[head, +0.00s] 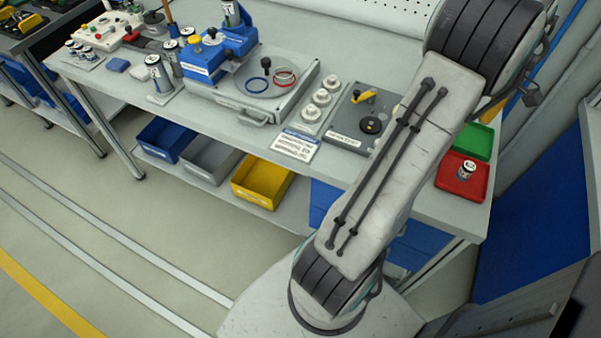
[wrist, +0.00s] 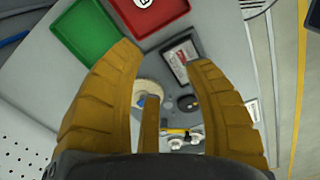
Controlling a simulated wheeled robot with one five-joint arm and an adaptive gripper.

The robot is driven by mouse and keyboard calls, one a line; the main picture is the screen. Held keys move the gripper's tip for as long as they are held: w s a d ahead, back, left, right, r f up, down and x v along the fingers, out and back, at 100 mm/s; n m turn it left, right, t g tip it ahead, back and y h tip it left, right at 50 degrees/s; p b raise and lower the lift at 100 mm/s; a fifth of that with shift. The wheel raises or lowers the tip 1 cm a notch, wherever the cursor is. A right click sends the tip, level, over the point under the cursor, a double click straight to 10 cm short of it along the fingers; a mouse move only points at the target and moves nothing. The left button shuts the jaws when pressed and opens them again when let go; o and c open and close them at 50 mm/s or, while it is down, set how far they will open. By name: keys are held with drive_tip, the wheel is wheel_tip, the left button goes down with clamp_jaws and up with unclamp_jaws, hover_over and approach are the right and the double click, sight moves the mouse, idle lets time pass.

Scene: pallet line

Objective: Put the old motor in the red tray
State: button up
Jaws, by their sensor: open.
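The red tray (head: 447,184) lies on the right end of the bench, and its edge shows at the top of the wrist view (wrist: 160,18). A small motor-like cylinder (head: 466,170) with a pale top stands inside the red tray; part of it shows at the top edge of the wrist view (wrist: 143,3). I cannot tell from its look whether it is the old one. My gripper (wrist: 163,55) is open, its tan fingers spread above the bench, with nothing clearly held. In the head view my arm hides most of it.
A green tray (head: 484,140) adjoins the red tray. A dark test plate (head: 361,127) with a yellow lever lies left of my arm, near white round parts (head: 322,97). Several similar cylinders (head: 153,65) stand farther left. Blue, grey and yellow bins (head: 262,180) sit below.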

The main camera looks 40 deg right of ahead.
drive_tip(key=w+a+r+t+h, duration=0.1)
drive_tip(key=w+a+r, duration=0.2)
drive_tip(key=w+a, duration=0.65)
drive_tip(key=w+a+r, duration=0.2)
drive_tip(key=w+a, duration=0.7)
drive_tip(key=a, duration=0.1)
drive_tip(key=s+a+f+t, duration=0.1)
drive_tip(key=s+a, duration=0.1)
drive_tip(key=a, duration=1)
drive_tip(key=s+a+f+m+t+y, duration=0.1)
drive_tip(key=s+a+f, duration=0.1)
drive_tip(key=a, duration=1)
drive_tip(key=shift+a+t, duration=0.15)
drive_tip(key=shift+t, duration=0.25)
